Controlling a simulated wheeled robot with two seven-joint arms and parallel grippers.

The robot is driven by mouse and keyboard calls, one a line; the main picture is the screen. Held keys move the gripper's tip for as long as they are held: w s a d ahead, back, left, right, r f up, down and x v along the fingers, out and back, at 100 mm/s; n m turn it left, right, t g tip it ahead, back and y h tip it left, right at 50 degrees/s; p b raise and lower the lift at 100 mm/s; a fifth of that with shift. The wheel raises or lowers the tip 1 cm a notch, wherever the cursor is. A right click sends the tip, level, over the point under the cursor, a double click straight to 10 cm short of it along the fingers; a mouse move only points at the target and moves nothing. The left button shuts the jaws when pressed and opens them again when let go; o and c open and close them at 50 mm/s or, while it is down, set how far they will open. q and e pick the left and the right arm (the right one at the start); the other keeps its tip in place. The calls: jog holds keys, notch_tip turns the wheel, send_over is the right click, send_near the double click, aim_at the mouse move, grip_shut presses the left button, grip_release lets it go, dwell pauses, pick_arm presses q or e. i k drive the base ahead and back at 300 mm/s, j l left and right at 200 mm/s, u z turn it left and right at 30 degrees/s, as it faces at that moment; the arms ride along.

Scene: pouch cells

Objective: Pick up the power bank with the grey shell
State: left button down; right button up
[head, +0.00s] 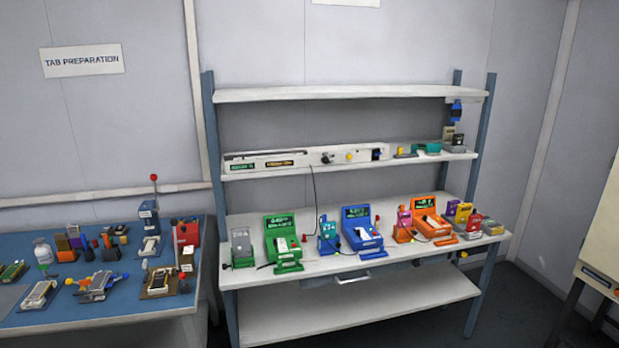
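I cannot single out a power bank with a grey shell for certain at this distance. A grey upright box-like item (241,246) stands at the left end of the white workbench, left of a green device. Small grey and dark blocks (453,138) stand at the right end of the middle shelf. A grey block (492,227) lies at the right end of the bench beside red, yellow and purple ones. Neither of my grippers is in view.
The white bench (330,264) has shelves above and below; its lower shelf (350,312) is bare. Green (282,240), blue (362,230) and orange (430,217) devices stand on it. A blue-topped table (110,300) at left is crowded with tools. Floor shows at right.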

aim_at(241, 237)
jog(key=i+j, duration=0.1)
jog(key=j, duration=0.75)
jog(key=i+j, duration=0.15)
jog(key=j, duration=0.65)
jog(key=z, duration=1.4)
jog(key=j+u, duration=0.1)
jog(key=u, duration=1.25)
jog(key=i+l, duration=0.05)
